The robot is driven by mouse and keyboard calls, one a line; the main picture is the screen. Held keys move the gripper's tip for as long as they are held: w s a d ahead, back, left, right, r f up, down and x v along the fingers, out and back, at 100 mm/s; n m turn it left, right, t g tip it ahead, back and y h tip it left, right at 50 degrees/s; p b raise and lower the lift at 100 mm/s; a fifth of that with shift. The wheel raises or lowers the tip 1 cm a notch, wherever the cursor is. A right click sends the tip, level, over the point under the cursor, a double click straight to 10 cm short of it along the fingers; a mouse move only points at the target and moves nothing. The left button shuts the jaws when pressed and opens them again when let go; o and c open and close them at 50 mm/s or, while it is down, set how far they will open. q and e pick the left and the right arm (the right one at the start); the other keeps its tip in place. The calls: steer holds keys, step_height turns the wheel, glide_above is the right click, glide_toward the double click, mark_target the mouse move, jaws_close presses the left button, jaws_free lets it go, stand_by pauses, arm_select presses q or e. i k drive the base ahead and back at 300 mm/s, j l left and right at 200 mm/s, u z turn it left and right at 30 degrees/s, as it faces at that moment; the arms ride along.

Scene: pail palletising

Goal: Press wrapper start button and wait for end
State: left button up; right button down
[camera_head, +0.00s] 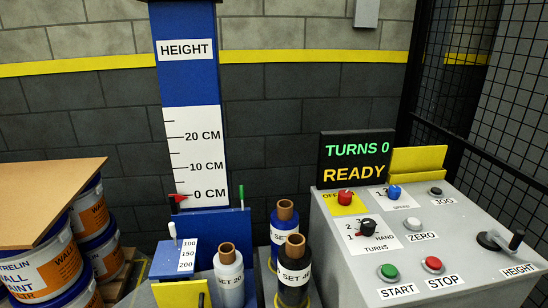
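The green START button (389,271) is on the sloped top of the grey control panel (345,285), at its front left above the START label. The red STOP button (433,264) sits just right of it. The display (356,157) behind the panel reads "TURNS 0" in green and "READY" in orange. The blue wrapper column (186,75) labelled HEIGHT carries a scale, with a red pointer (178,197) near 0 CM. Neither of my grippers shows in the head view, and nothing covers the START button.
Stacked pails (45,268) under a brown board (48,192) stand at the left. Film rolls (229,277) stand left of the panel. A black mesh fence (475,105) stands behind. The space above the buttons is clear.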

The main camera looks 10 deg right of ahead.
mark_target(388, 271)
steer(key=z, duration=1.4)
